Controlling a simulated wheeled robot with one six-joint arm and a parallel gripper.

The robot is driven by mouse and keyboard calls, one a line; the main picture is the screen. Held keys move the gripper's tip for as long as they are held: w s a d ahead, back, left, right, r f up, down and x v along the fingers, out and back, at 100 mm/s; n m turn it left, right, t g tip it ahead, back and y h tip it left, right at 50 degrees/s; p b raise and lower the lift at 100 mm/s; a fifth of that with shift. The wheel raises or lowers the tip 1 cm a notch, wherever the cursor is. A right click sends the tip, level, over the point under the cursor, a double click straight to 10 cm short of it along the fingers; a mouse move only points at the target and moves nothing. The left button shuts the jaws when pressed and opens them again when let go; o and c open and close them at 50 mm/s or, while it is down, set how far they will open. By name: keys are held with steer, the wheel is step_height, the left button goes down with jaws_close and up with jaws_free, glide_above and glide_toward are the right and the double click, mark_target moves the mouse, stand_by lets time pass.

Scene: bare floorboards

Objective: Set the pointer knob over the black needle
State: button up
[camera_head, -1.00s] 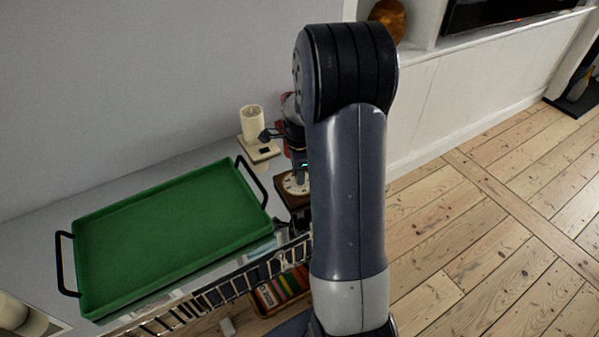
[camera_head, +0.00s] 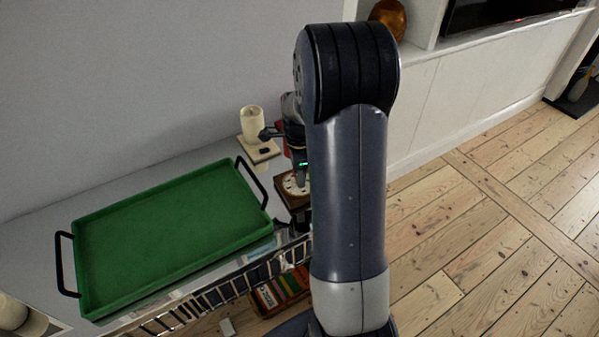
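A brown square box with a round pale dial face (camera_head: 292,185) sits at the right end of the shelf, right of the green tray. My gripper (camera_head: 301,180) is at the right part of the dial, pointing down, and is mostly hidden behind my own arm. Its fingers are too small and covered to tell whether they are open or shut, or whether they touch the knob. The pointer knob and the black needle cannot be made out at this size.
A green tray (camera_head: 170,235) with black handles covers most of the shelf. A cream cylinder on a pale base (camera_head: 252,124) stands behind the dial. Below is a wire rack (camera_head: 215,290) and a box of colourful items (camera_head: 278,292). Open floorboards lie to the right.

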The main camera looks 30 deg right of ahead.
step_height(320, 180, up, 10)
steer(key=shift+r, duration=0.2)
stand_by(0.3)
step_height(320, 180, down, 11)
steer(key=shift+r, duration=0.15)
stand_by(0.5)
